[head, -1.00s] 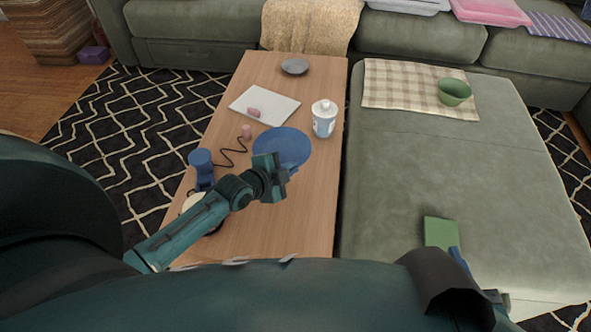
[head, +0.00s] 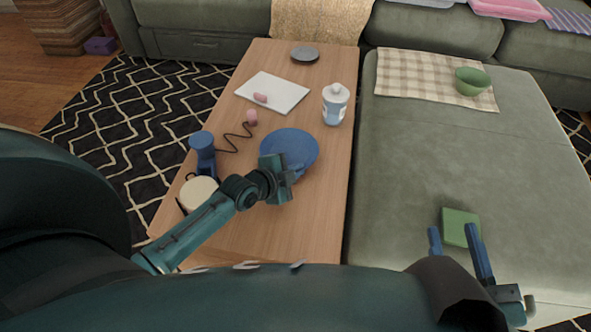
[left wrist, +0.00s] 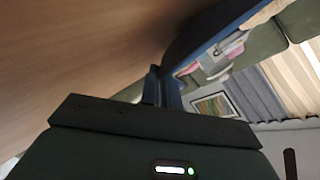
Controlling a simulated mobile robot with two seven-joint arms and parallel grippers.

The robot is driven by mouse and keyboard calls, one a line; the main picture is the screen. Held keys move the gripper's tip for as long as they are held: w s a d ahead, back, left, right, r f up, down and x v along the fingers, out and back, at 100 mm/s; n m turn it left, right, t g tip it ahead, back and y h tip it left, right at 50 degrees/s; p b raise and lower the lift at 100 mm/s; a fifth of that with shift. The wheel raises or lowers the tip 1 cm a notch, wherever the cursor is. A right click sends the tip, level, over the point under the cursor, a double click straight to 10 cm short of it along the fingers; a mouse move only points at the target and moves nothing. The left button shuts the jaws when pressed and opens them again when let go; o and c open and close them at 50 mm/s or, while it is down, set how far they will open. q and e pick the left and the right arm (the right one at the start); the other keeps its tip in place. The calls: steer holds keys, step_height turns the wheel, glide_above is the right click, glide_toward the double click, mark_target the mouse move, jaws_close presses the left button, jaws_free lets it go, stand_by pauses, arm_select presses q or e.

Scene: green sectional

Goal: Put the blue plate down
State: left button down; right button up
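The blue plate (head: 288,148) is over the wooden coffee table (head: 245,229) in the head view. My left gripper (head: 290,176) is at the plate's near rim, shut on it. In the left wrist view my left fingers (left wrist: 163,88) pinch the rim of the plate (left wrist: 208,27), which shows dark and edge-on beside the wood surface. Whether the plate touches the tabletop is not clear. My right gripper (head: 459,247) is open and empty, low over the green sectional, with a flat green block (head: 459,226) just beyond it.
A white bottle (head: 335,104) stands right of the plate. A white board (head: 273,92) and grey dish (head: 305,54) lie behind.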

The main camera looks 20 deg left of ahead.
arm_select(q)
steer(key=shift+f+b, duration=0.35)
steer(key=shift+f, duration=0.2)
arm_select(e)
steer(key=shift+f, duration=0.35)
